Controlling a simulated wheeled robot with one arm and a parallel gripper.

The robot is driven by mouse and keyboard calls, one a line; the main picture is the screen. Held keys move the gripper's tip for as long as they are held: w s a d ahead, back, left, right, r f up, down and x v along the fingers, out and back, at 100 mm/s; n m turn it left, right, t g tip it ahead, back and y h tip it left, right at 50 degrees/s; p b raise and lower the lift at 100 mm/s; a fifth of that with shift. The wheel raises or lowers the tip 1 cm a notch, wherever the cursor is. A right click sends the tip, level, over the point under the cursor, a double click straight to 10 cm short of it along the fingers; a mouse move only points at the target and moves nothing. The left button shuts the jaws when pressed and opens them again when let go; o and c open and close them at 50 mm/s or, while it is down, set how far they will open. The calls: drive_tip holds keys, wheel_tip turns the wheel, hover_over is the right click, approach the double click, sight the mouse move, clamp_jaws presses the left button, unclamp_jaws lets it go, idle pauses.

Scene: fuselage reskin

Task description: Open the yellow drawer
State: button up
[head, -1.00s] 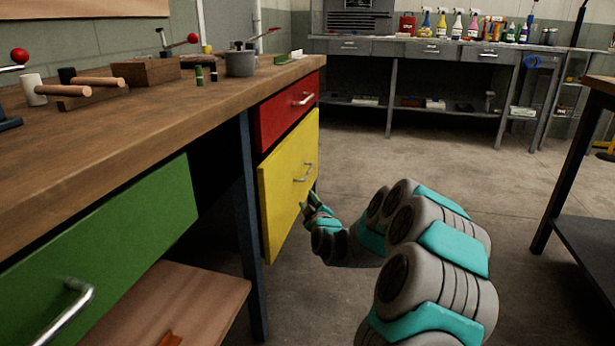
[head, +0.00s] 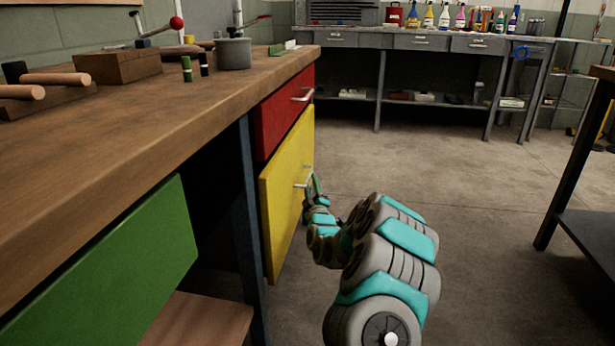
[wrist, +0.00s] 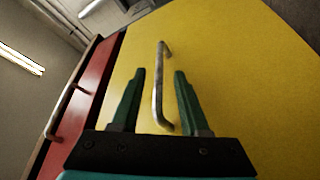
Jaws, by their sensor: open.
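The yellow drawer (head: 285,200) is in the workbench below the red drawer, and its front looks closed or nearly flush. Its metal handle (wrist: 159,85) shows in the wrist view between my two green fingers. My gripper (wrist: 157,85) is open, with one finger on each side of the handle; I cannot tell whether either finger touches it. In the head view my gripper (head: 312,186) is at the drawer's handle (head: 304,177), partly overlapping it.
The red drawer (head: 284,108) with its own handle is just above. A green drawer (head: 110,265) is nearer on the left. The wooden benchtop (head: 150,115) holds a pot and wooden blocks. Open concrete floor (head: 480,190) lies to the right, before a dark table frame.

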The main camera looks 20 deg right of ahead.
sight(309, 174)
drive_tip(key=shift+x, duration=2.5)
drive_tip(key=shift+c, duration=0.3)
clamp_jaws()
